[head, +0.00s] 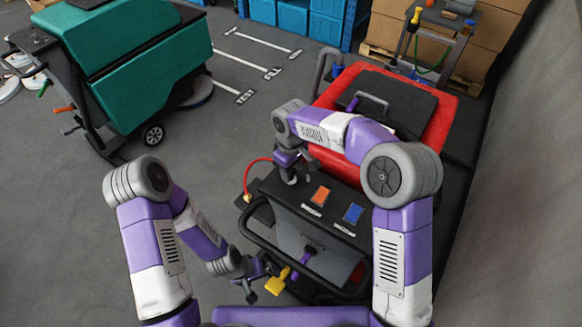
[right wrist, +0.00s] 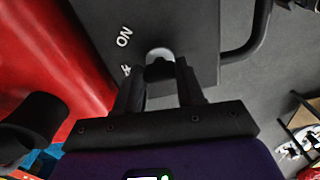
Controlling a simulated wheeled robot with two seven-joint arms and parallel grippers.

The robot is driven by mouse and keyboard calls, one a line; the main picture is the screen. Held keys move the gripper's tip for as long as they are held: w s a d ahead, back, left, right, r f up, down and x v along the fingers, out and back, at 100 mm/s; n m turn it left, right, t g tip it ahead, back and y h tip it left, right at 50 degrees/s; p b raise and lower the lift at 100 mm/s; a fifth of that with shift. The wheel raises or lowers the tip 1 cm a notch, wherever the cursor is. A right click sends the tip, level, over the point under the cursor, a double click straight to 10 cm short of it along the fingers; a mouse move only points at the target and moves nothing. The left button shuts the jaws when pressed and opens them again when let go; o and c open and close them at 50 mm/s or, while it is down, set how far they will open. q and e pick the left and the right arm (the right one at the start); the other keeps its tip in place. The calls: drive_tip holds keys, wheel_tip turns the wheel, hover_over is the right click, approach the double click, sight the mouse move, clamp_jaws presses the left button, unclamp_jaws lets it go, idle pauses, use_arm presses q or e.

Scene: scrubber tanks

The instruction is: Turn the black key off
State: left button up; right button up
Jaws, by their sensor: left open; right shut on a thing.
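The red scrubber (head: 440,110) has a dark control panel (head: 330,222) at its near end. My right gripper (head: 289,178) is over the panel's far left corner. In the right wrist view its two fingers (right wrist: 160,85) are closed around the black key (right wrist: 160,70), which sits in front of a light grey round plate (right wrist: 159,53). White "ON" lettering (right wrist: 125,37) is left of the plate, with a second label below it partly hidden by the finger. The key is hidden in the head view. My left gripper (head: 262,280) is open, low in front of the scrubber, near a yellow piece (head: 277,281).
An orange switch (head: 320,196) and a blue switch (head: 353,213) are on the panel. A black handlebar (head: 246,228) curves around its front. A teal scrubber (head: 130,55) stands at the upper left. A wall (head: 525,190) is close on the right.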

drive_tip(key=shift+r+n, duration=0.1)
drive_tip(key=shift+n, duration=0.5)
drive_tip(key=o, duration=1)
drive_tip(key=shift+o, duration=0.2)
wheel_tip(320, 180, up, 8)
drive_tip(key=shift+f, duration=0.2)
drive_tip(key=shift+f, duration=0.1)
